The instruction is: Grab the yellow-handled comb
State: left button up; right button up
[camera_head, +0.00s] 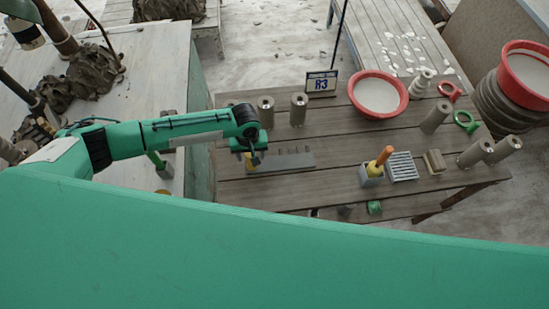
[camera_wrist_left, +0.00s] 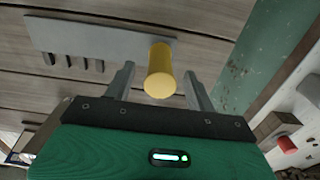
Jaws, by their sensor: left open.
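The yellow-handled comb lies on the slatted wooden table. Its flat grey body (camera_head: 287,162) shows in the head view, with several small dark teeth along one edge. In the left wrist view the grey body (camera_wrist_left: 95,40) runs leftward from the upright yellow handle (camera_wrist_left: 159,74). My left gripper (camera_head: 256,157) is above the handle end of the comb and partly hides the handle in the head view. In the left wrist view the left gripper (camera_wrist_left: 160,77) is open, with one finger on each side of the handle and apparent gaps between. My right gripper is not seen.
A grey holder (camera_head: 371,179) with an orange-handled tool, a ribbed grey block (camera_head: 402,166) and a wooden block (camera_head: 434,162) stand to the right. Grey cylinders (camera_head: 298,109), an R3 sign (camera_head: 321,83) and a red-rimmed bowl (camera_head: 402,103) stand behind.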

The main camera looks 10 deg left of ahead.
pick_arm(q)
jog(key=shift+f+p, duration=0.5)
jog(key=shift+f, duration=0.25)
notch_tip(320, 180, down, 3)
jog(key=shift+w+a+f+p, duration=0.1)
jog(key=shift+w+p, duration=0.05)
jog(key=shift+p, duration=0.4)
jog(key=shift+f, duration=0.5)
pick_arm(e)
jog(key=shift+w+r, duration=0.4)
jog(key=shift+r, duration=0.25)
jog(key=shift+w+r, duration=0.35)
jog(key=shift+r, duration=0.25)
pick_arm(q)
jog(key=shift+c, duration=0.3)
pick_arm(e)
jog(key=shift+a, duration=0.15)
pick_arm(q)
jog(key=c, duration=1.1)
grip_shut()
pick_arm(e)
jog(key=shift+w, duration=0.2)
pick_arm(q)
jog(key=shift+r, duration=0.1)
